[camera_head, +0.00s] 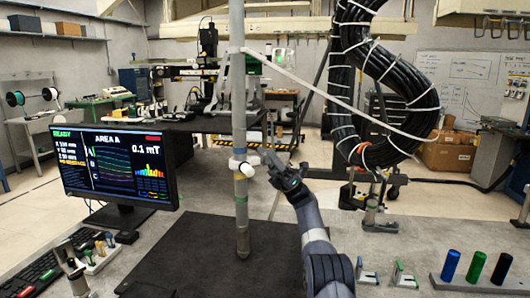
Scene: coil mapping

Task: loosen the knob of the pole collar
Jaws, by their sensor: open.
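A grey upright pole (239,110) stands on the dark mat (190,262) in the middle of the view. A white collar (238,163) is around the pole at about mid-height, and its small white knob (248,170) sticks out to the right. My gripper (274,165) is open, just right of the knob and at about its height. It looks empty, and a small gap seems to lie between its fingers and the knob. I cannot tell the depth between them. My arm comes up from the lower right.
A monitor (117,165) stands left of the pole. A thin white rod (320,90) slants right from the pole's upper part towards a thick black cable bundle (345,90).

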